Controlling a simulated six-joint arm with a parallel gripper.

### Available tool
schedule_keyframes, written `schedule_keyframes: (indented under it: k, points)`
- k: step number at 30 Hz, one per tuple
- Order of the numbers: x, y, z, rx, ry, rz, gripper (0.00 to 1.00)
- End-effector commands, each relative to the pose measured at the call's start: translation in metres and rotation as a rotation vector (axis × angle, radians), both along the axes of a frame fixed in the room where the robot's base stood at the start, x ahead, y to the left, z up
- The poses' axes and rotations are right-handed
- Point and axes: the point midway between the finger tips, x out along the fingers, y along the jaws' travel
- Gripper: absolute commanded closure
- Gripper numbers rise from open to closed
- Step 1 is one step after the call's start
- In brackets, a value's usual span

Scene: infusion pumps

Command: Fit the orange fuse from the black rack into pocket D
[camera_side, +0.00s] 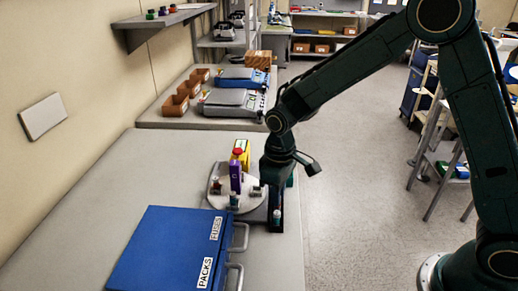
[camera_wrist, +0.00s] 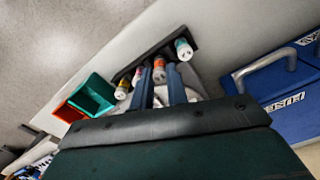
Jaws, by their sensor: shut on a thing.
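The black rack (camera_side: 280,227) stands on the bench, a teal-banded fuse (camera_side: 277,215) upright at its near end. My gripper (camera_side: 278,184) is low over the rack. In the wrist view my gripper's fingers (camera_wrist: 160,88) are shut on a fuse with an orange-red band, taken as the orange fuse (camera_wrist: 159,70); I cannot tell whether it is still seated in the rack (camera_wrist: 152,57). The teal fuse (camera_wrist: 183,48), a red-banded fuse (camera_wrist: 137,76) and a yellow-banded fuse (camera_wrist: 122,88) stand alongside. A round grey plate (camera_side: 222,203) is left of the rack; pocket D cannot be made out.
A blue case (camera_side: 165,245) with handles is in front. Green (camera_wrist: 95,92) and orange (camera_wrist: 70,112) bins show in the wrist view. The bench's left side is clear.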

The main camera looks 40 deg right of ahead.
Motion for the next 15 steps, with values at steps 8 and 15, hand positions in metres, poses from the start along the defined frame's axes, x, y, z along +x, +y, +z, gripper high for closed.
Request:
schedule_keyframes:
  k: [8,15]
  points:
    - [0.001,0.000,0.013,0.001,-0.002,0.000,0.97]
    - [0.000,0.000,0.022,0.001,-0.002,0.000,0.97]
